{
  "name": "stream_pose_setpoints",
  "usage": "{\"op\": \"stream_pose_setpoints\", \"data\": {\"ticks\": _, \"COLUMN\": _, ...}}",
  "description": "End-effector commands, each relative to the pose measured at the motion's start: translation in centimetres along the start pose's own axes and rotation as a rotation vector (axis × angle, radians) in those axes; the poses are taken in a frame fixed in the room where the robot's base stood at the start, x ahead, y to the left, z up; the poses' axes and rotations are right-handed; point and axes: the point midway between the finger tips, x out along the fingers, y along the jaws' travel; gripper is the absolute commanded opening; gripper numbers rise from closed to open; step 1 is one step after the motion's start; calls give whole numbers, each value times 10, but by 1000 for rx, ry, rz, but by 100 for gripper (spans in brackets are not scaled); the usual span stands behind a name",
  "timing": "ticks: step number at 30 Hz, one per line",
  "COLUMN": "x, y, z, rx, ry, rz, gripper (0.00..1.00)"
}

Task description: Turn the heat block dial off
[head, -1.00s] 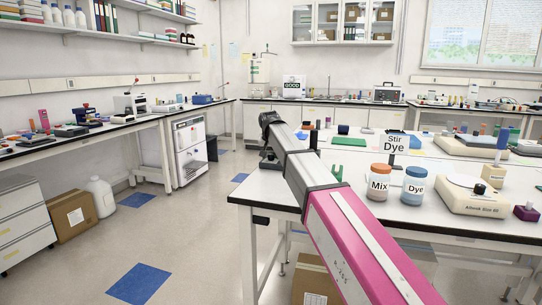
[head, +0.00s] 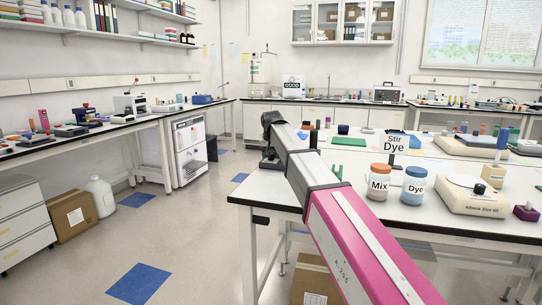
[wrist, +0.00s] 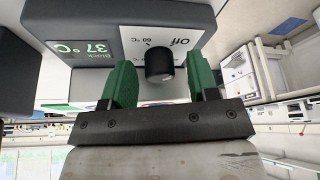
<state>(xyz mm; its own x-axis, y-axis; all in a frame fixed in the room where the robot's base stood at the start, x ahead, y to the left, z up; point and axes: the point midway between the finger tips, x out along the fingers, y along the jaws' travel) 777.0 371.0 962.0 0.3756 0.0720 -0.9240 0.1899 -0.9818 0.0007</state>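The heat block (wrist: 85,25) is a dark grey and white unit, seen upside down in the wrist view. Its display (wrist: 93,48) reads 37 °C with the word Block. The black round dial (wrist: 159,66) sits on the white front panel, with "Off" and "60 °C" printed around it. I cannot make out where its pointer is set. My gripper (wrist: 160,72) is open, its two green fingers on either side of the dial, with a gap on both sides. In the head view my own arm hides most of the gripper and the heat block.
In the head view, the Mix jar (head: 379,181), the Dye jar (head: 414,186), the Stir Dye sign (head: 395,142) and a stirrer plate (head: 472,197) stand on the white bench (head: 330,193) right of my arm. Open floor (head: 190,225) lies to the left.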

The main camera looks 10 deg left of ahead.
Motion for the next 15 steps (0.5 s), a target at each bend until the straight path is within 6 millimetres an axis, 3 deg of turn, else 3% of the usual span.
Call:
{"op": "stream_pose_setpoints", "data": {"ticks": 8, "x": -1, "y": 0, "z": 0, "rx": 1, "ry": 0, "rz": 0, "gripper": 54}}
{"op": "stream_pose_setpoints", "data": {"ticks": 15, "x": -29, "y": 0, "z": 0, "rx": 1, "ry": 2, "rz": 0, "gripper": 54}}
